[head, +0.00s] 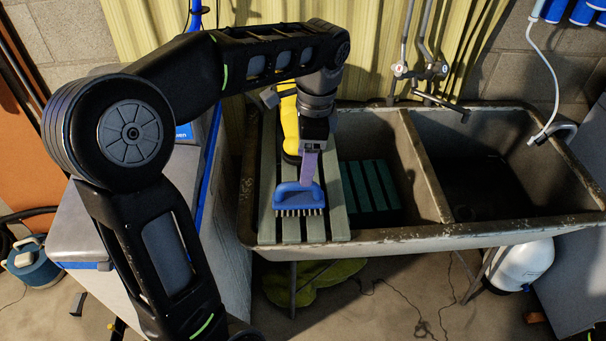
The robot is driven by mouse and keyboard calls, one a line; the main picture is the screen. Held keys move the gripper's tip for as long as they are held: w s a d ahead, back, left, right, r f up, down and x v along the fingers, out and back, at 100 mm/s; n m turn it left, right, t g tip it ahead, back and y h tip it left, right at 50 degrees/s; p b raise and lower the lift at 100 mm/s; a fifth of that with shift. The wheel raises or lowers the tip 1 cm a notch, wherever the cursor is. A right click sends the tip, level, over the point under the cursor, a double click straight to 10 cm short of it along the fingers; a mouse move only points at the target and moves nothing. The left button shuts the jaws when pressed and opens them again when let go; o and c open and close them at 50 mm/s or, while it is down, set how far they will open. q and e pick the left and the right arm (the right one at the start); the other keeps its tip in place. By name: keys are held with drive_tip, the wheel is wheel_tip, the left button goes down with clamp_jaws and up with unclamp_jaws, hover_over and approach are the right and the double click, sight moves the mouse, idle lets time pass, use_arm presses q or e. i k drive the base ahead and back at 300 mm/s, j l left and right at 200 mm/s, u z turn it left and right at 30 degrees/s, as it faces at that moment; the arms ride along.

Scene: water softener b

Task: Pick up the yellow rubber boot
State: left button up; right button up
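The yellow rubber boot (289,122) stands on the grey-green slatted board over the left part of the sink. My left arm comes in from the left, arches over and reaches down at the boot's right side. My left gripper (309,168) points down beside the boot, above a blue brush. The wrist covers part of the boot. I cannot tell whether the fingers are apart or whether they touch the boot. My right gripper is not in view.
The blue brush (299,196) lies on the slatted board (335,222), close to my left gripper. The double stone sink (430,165) has a green crate (372,190) in its left basin. A tap (425,70) rises behind. A grey-white cabinet (85,230) stands left.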

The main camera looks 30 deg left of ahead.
sight(289, 134)
drive_tip(key=u, duration=1.25)
drive_tip(key=z, duration=1.35)
drive_tip(key=u, duration=1.3)
